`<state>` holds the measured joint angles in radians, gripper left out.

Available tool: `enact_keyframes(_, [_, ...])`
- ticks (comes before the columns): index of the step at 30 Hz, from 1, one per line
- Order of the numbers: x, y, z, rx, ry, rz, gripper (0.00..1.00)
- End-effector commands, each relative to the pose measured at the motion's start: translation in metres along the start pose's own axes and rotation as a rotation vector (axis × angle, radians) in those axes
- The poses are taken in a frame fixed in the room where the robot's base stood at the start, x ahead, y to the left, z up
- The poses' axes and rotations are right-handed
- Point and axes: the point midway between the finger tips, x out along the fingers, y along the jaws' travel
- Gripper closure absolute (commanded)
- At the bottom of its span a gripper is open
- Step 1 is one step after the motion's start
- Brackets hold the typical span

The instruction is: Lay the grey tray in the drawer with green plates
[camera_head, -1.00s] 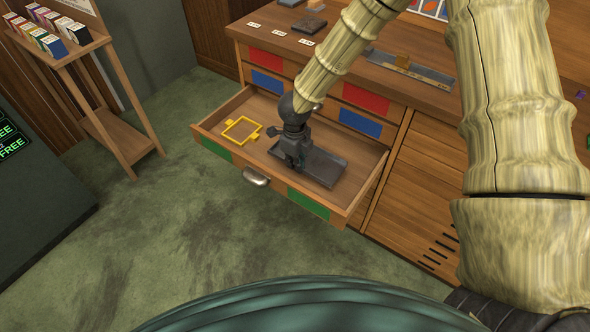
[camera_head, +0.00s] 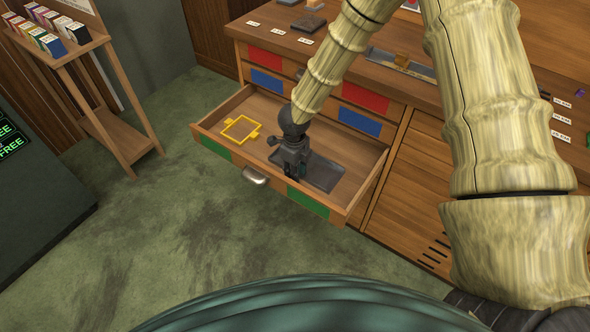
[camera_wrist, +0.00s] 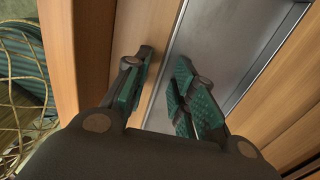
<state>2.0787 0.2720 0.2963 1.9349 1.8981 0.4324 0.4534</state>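The grey tray (camera_head: 325,174) lies flat in the right part of the open drawer with green plates (camera_head: 308,200). The tray also fills the upper middle of the wrist view (camera_wrist: 225,40). My gripper (camera_head: 292,176) points down into the drawer at the tray's left side and hides that end in the head view. In the wrist view my gripper's fingers (camera_wrist: 160,88) stand apart, one on each side of the tray's near rim, with a gap between them. I cannot tell whether a finger touches the rim.
A yellow frame (camera_head: 240,129) lies in the drawer's left part. The drawer's metal handle (camera_head: 254,176) sticks out in front. Drawers with red and blue plates (camera_head: 359,122) are shut behind. Small items stand on the wooden counter (camera_head: 340,47). The floor in front is clear.

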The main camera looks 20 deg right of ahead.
Motion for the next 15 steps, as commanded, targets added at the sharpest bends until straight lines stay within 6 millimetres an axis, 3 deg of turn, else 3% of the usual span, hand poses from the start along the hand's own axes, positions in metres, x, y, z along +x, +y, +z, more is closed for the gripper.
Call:
enact_keyframes(10, [-0.004,0.000,0.000,0.001,0.000,0.000,0.73])
enact_keyframes(15, [-0.025,-0.001,0.001,0.002,-0.003,0.000,0.73])
